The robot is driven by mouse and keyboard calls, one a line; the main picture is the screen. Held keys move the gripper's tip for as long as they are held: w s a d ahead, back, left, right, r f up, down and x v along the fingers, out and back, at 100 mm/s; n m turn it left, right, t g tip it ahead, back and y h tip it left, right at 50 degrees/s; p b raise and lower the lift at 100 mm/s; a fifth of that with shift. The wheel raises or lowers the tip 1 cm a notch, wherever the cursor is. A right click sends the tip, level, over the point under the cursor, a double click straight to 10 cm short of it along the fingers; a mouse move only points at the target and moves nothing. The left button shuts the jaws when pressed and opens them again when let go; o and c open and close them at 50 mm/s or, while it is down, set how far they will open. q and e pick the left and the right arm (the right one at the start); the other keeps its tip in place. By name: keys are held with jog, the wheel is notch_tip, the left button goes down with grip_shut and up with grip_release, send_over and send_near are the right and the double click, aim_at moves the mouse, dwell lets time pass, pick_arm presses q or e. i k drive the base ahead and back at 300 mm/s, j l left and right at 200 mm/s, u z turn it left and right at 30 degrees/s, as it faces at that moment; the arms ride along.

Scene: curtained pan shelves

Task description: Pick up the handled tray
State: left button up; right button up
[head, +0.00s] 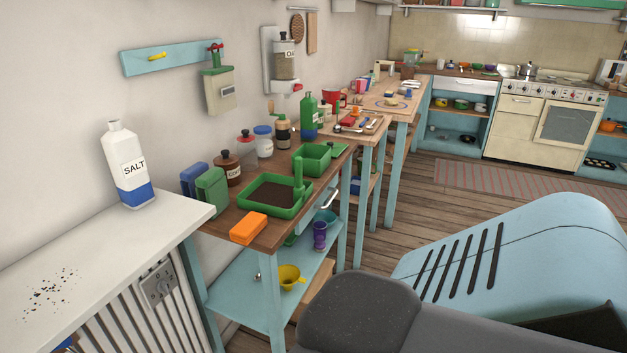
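A green tray (302,202) with raised sides stands on the near wooden worktop. It has a dark brown bottom or filling, and I cannot tell which. A green upright part like a handle rises at its back right corner. Right behind it is a smaller green box-shaped container (320,170). I cannot tell for certain which of the two is the handled tray. Neither of my grippers shows in the head view.
An orange block (248,228) lies in front of the green tray. Blue and green boxes (211,190) and several jars stand left of and behind it. A salt bottle (128,165) stands on the white ledge (95,250).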

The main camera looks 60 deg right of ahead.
aim_at(277, 195)
jog(key=z, duration=1.6)
